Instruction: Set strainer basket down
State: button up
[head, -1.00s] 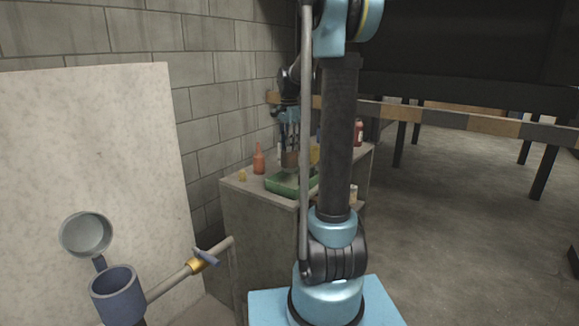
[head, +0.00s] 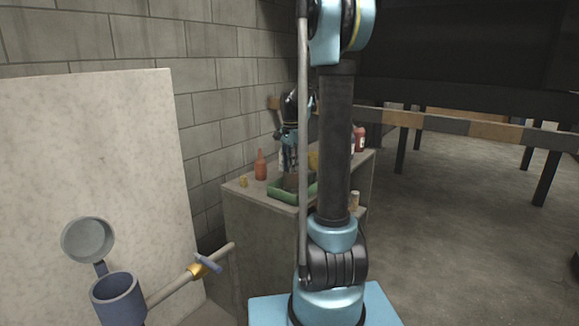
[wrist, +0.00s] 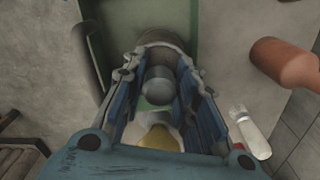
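The strainer basket (head: 291,182) is a small brownish cylinder, low at the green tray (head: 310,190) on the counter. Its rim and round wall show in the wrist view (wrist: 163,36) at the far end of my fingers. My gripper (head: 290,170) points down over it, and the blue-padded fingers (wrist: 167,55) lie on both sides of it, shut on it. The tray's green floor and side show around the basket in the wrist view. Whether the basket's bottom touches the tray is hidden.
An orange-red bottle (head: 261,166) and a small yellow item (head: 243,182) stand left of the tray. A red jar (head: 359,139) stands at the back right, and a pale cup (head: 353,200) near the right edge.

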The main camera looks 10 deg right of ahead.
jog(key=shift+o, duration=0.8)
notch_tip(320, 180, up, 12)
jog(key=f, duration=0.1)
jog(key=s+n, duration=0.3)
jog(key=s, duration=0.8)
jog(key=s+f+n+t, duration=0.1)
jog(key=s+f+n, duration=0.4)
jog(key=s+f, duration=0.4)
jog(key=s+f+n+t, duration=0.1)
jog(key=s+f+n, duration=0.3)
jog(key=s+f, duration=0.6)
jog(key=s, duration=0.5)
jog(key=shift+s+n, duration=0.15)
jog(key=shift+n, duration=0.25)
